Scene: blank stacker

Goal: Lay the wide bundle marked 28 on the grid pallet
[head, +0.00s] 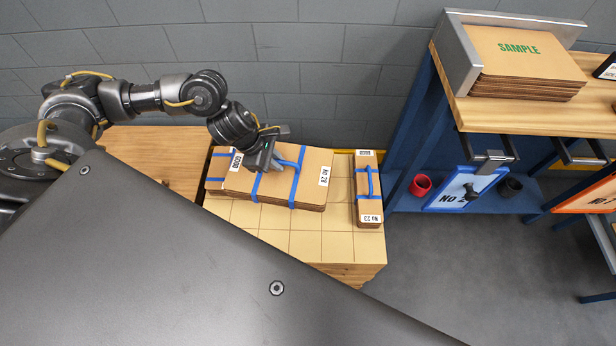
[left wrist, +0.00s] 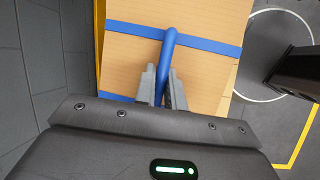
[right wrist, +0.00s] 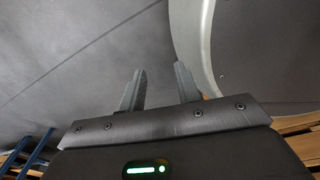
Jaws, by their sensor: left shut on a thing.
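The wide bundle marked 28 (head: 308,182) is a stack of tan card with blue straps. My left gripper (head: 276,162) is shut on its raised blue strap handle; in the left wrist view the fingers (left wrist: 163,85) stand on either side of the strap. The bundle is over the back of the grid pallet (head: 290,243), which has a pale top with grid lines. Its left part overlaps another blue-strapped bundle (head: 214,184). I cannot tell whether the held bundle touches what is below. My right gripper (right wrist: 160,85) is open and empty in its wrist view.
A narrow bundle marked 23 (head: 369,205) lies at the pallet's right side. The front of the pallet is bare. A blue-framed bench (head: 520,118) with a SAMPLE stack (head: 520,58) stands at the right. A grey block wall (head: 300,75) is behind.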

